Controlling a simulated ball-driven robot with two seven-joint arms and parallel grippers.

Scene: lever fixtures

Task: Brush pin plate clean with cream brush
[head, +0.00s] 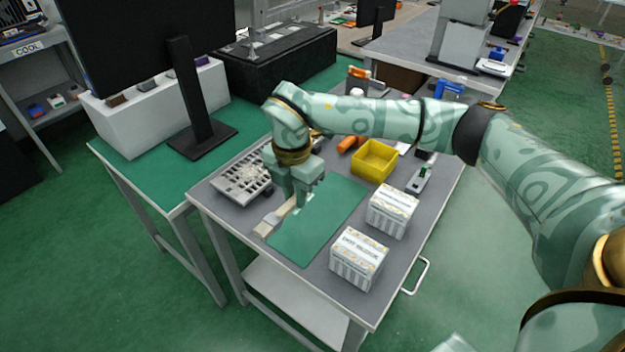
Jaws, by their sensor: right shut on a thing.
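The pin plate (229,187) is a light grey slotted plate at the left of the grey table, with pale bits lying over its middle. The cream brush (273,219) is a short pale bar, slanting across the left edge of the green mat. My right gripper (301,203) points down and is shut on the upper right end of the brush. The brush is apart from the plate, to its lower right; I cannot tell whether it touches the table. The gripper partly hides the brush. My left gripper is out of view.
The green mat (318,232) is bare to the right of the brush. Two white boxes (358,259) (392,210) stand to its right. A yellow bin (374,160) stands behind it. A black monitor (203,137) stands on the green bench at left.

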